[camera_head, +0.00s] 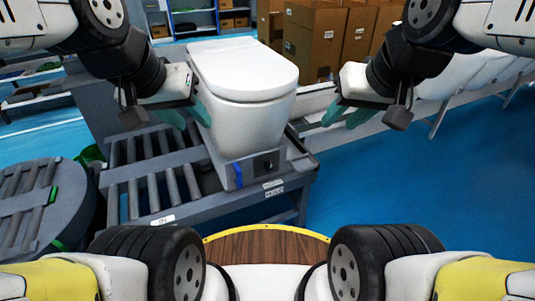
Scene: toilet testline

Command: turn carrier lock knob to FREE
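A white toilet (250,85) with its lid closed stands on a grey carrier (222,172) at the end of a roller conveyor. A small dark round part, which looks like the lock knob (267,163), sits on a panel on the carrier's front face. Its setting is too small to read. A blue strip (238,175) is to its left. My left gripper (187,115) is open and empty, with green fingers beside the toilet's left side. My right gripper (347,115) is open and empty, to the right of the toilet. Both are above and apart from the knob.
The conveyor rollers (150,185) extend left of the carrier. A round grey roller table (40,205) stands at the left. Cardboard boxes (315,40) and shelves (192,18) are behind. Blue floor (420,190) is clear at the right.

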